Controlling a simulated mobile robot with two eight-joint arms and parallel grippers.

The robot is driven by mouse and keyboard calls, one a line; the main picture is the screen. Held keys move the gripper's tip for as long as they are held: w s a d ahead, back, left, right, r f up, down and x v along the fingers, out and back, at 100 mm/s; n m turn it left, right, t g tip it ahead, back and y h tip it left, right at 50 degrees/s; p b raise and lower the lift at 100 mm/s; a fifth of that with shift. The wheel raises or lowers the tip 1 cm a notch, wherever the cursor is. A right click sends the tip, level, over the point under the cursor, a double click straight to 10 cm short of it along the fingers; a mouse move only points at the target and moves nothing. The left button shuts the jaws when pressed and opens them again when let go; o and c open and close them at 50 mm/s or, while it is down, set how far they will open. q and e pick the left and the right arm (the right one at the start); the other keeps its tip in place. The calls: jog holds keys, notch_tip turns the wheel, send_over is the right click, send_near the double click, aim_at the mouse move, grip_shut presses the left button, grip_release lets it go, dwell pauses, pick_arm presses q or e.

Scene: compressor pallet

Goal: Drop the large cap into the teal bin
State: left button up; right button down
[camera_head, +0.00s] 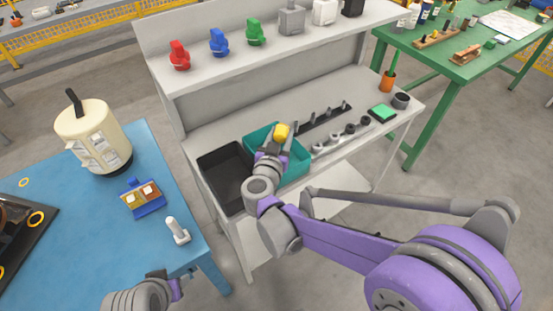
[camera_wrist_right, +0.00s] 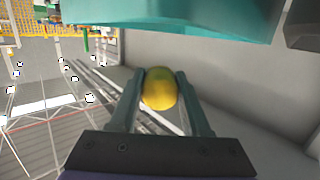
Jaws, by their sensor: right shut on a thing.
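The large cap is a yellow rounded piece (camera_head: 281,131), pinched between the fingers of my right gripper (camera_head: 277,141). In the right wrist view the yellow cap (camera_wrist_right: 159,89) sits between the two fingertips of the right gripper (camera_wrist_right: 160,80). The teal bin (camera_head: 299,161) stands on the workbench. In the head view, my right gripper and the cap overlap the bin, and the arm hides part of it. The bin's edge (camera_wrist_right: 170,12) also crosses the top of the right wrist view. My left gripper (camera_head: 172,289) is partly in view at the bottom; its fingers are not clear.
A black bin (camera_head: 222,165) stands left of the teal bin. Dark small parts and a green block (camera_head: 384,112) lie on the bench to the right. A shelf with coloured pieces (camera_head: 219,42) is above. A blue table (camera_head: 150,235) stands at left.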

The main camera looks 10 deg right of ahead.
jog(key=shift+c, duration=1.4)
grip_release()
jog(key=v, duration=1.1)
jog(key=shift+w+r, duration=0.1)
jog(key=shift+r, duration=0.05)
